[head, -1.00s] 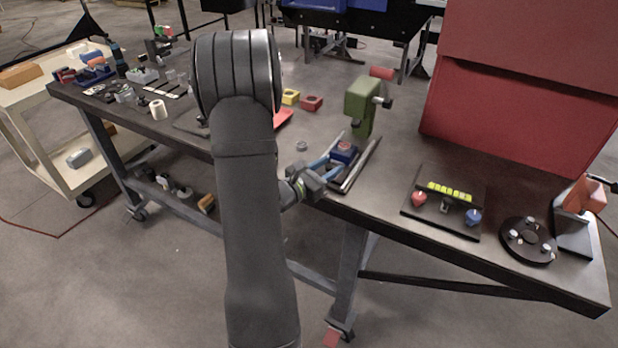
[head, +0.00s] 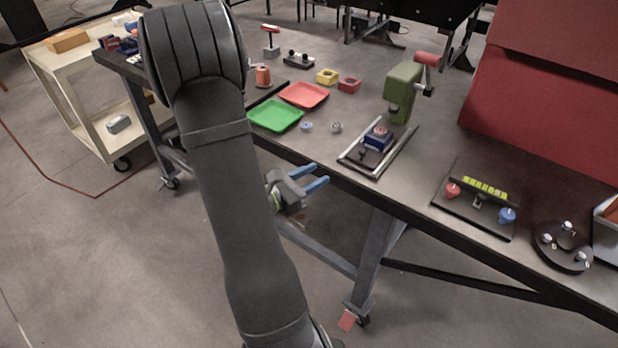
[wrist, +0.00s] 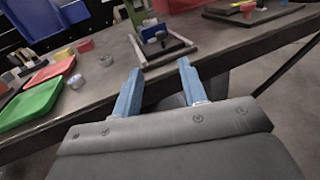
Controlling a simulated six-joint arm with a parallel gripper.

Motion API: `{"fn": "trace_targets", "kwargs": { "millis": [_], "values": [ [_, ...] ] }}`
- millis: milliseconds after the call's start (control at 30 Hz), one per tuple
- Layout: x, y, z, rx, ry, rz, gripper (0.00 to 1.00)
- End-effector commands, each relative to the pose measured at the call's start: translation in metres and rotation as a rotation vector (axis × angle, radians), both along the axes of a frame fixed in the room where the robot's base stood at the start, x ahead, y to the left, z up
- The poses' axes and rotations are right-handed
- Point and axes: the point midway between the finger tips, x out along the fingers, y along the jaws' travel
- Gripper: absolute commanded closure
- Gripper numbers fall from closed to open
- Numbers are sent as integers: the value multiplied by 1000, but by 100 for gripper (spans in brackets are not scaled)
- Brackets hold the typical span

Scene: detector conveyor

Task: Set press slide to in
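The press slide is a blue block (head: 376,139) with a reddish round part on top, sitting between two metal rails (head: 352,157) on the table. It also shows in the wrist view (wrist: 154,33). The green press (head: 403,88) with a red handle stands just behind the rails, and the block is in front of it, not under its head. My gripper (head: 323,178) is off the table's front edge, in front of and to the left of the rails. Its blue fingers (wrist: 157,88) are apart with nothing between them in the wrist view.
Green (head: 275,115) and red (head: 304,95) trays lie left of the rails, with two small round parts (head: 321,127) between. A panel with red and blue knobs (head: 475,200) and a black disc fixture (head: 561,247) stand right. A large red cabinet (head: 545,110) stands behind.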

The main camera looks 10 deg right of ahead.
Motion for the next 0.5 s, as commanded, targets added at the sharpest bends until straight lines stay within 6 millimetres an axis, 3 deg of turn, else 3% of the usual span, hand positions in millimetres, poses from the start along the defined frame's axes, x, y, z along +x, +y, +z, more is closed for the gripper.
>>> {"fn": "trace_targets", "kwargs": {
  "millis": [500],
  "values": [
    [-5,9,0,0,-1,-1,59]
  ]
}}
